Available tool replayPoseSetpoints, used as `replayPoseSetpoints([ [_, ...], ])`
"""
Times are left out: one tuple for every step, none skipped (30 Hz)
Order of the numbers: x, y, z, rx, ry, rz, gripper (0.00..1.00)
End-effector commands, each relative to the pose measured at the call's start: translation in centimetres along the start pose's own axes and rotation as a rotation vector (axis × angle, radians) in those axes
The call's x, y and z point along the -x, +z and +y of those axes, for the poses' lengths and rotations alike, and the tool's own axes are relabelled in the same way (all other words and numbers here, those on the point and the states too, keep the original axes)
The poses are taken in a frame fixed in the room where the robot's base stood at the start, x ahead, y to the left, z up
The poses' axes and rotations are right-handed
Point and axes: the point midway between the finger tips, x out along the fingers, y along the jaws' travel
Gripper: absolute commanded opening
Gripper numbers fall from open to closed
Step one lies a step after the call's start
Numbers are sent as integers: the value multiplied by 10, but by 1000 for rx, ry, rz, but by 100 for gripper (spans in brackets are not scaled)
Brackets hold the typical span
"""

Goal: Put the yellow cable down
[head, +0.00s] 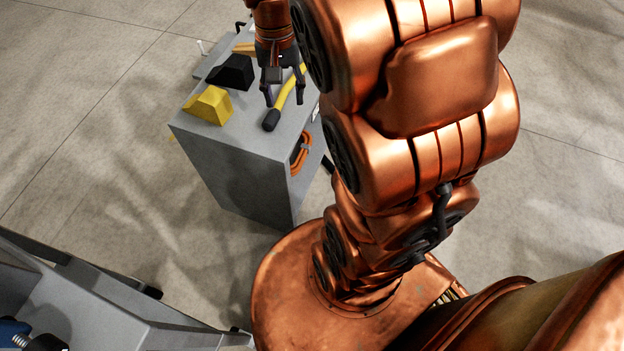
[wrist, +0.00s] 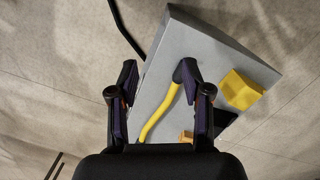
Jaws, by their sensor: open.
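The yellow cable (head: 288,92), with a thick black end, lies along the right side of the grey cabinet's top (head: 237,128). In the wrist view the yellow cable (wrist: 160,112) runs between the fingers, and its black end overlaps the right fingertip. My gripper (head: 284,97) is open, its fingers pointing down over the cable. In the wrist view my gripper (wrist: 159,80) shows a wide gap between its fingers. I cannot tell whether a finger touches the cable.
A yellow wedge-shaped block (head: 209,105) and a black one (head: 233,72) sit on the cabinet's left part. An orange coil (head: 301,152) is at the cabinet's side. A grey unit (head: 90,305) stands at lower left. The floor between is clear.

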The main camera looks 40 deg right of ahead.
Motion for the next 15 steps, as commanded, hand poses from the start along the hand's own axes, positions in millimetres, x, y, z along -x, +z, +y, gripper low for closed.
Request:
replayPoseSetpoints([
  [0, 21, -1, 49, 4, -9, 49],
  [-1, 32, 0, 79, 8, -15, 49],
  [-2, 47, 2, 117, 15, -25, 49],
  [-4, 59, 3, 147, 19, -33, 49],
  [-5, 69, 4, 177, 22, -39, 49],
  [-7, 84, 6, 219, 27, -47, 49],
  [-9, 95, 8, 251, 32, -56, 49],
  [-11, 106, 10, 282, 36, -65, 49],
  [-13, 119, 13, 324, 41, -71, 49],
  [-15, 129, 16, 355, 46, -77, 49],
  [-18, 139, 18, 385, 51, -86, 49],
  [-21, 151, 22, 422, 57, -96, 49],
  [-23, 158, 25, 449, 61, -99, 49],
  [-24, 165, 27, 474, 64, -103, 49],
  [-27, 173, 30, 503, 69, -110, 49],
])
